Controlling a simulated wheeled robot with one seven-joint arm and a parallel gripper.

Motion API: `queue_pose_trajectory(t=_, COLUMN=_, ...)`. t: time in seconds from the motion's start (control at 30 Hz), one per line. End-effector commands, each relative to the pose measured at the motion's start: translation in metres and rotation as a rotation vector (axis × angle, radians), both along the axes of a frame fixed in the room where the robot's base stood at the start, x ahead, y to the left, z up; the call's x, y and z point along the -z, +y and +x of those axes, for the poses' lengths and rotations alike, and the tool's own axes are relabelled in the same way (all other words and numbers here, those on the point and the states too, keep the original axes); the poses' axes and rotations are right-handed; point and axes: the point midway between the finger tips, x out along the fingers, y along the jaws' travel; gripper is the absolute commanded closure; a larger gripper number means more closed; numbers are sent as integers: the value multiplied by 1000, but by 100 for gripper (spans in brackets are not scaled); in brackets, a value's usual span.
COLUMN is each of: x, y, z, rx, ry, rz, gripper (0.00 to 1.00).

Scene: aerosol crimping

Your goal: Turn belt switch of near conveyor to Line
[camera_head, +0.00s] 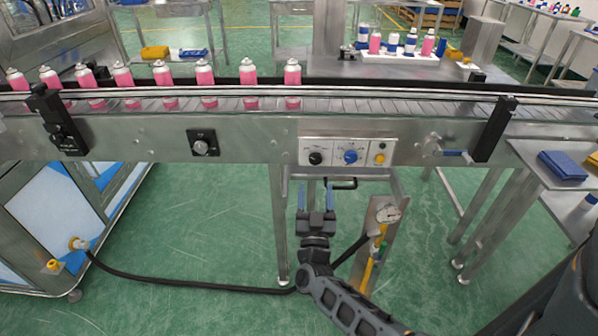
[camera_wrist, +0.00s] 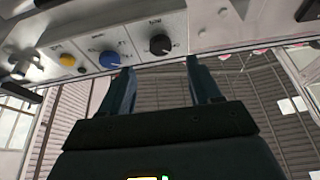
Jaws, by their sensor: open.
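The near conveyor (camera_head: 240,137) runs across the head view, with a small control panel on its front rail. The panel carries a black knob (camera_head: 316,158), a blue knob (camera_head: 350,157) and a yellow button (camera_head: 380,158). The labels are too small to read, so I cannot tell which knob is the belt switch. In the wrist view the black knob (camera_wrist: 160,45), blue knob (camera_wrist: 109,60) and yellow button (camera_wrist: 67,60) show above the fingers. My gripper (camera_head: 316,196) is open and empty, below the panel. Its fingers (camera_wrist: 160,85) point up towards the panel, apart from the knobs.
Pink spray cans (camera_head: 204,78) stand in a row on the belt. A separate square plate with a grey knob (camera_head: 202,143) sits left on the rail. A gauge post (camera_head: 385,215) stands right of my gripper. A black hose (camera_head: 190,287) crosses the floor. A side table (camera_head: 560,190) is at right.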

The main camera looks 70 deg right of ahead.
Motion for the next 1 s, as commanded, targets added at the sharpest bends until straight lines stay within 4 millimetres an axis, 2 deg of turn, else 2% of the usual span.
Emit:
queue_pose_trajectory(t=0.5, x=-27, y=-57, z=23, rx=1, ry=-1, rz=-1, gripper=37)
queue_pose_trajectory(t=0.9, x=-30, y=-65, z=27, rx=-2, ry=0, rz=0, gripper=37)
queue_pose_trajectory(t=1.0, x=-29, y=-65, z=27, rx=-2, ry=0, rz=0, gripper=45)
